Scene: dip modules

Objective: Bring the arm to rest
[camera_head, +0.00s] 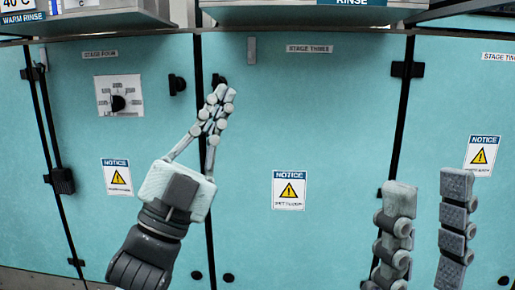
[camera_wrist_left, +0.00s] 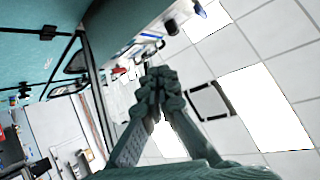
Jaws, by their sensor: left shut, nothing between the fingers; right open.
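My left gripper (camera_head: 216,108) is shut and empty in the head view. It points up in front of the teal cabinet front, near the seam between the stage four and stage three panels. In the left wrist view its shut fingers (camera_wrist_left: 160,85) show against the room and ceiling with nothing between them. My right gripper (camera_head: 425,205) is open at the lower right of the head view. Its two fingers stand apart, with nothing seen between them. The rest of the right arm is out of frame.
The teal stage three panel (camera_head: 300,110) carries a notice sign (camera_head: 288,190). The stage four panel has a dial (camera_head: 118,97) and black latches. Rinse tank edges (camera_head: 300,14) jut out along the top. Bright ceiling panels (camera_wrist_left: 262,108) show in the left wrist view.

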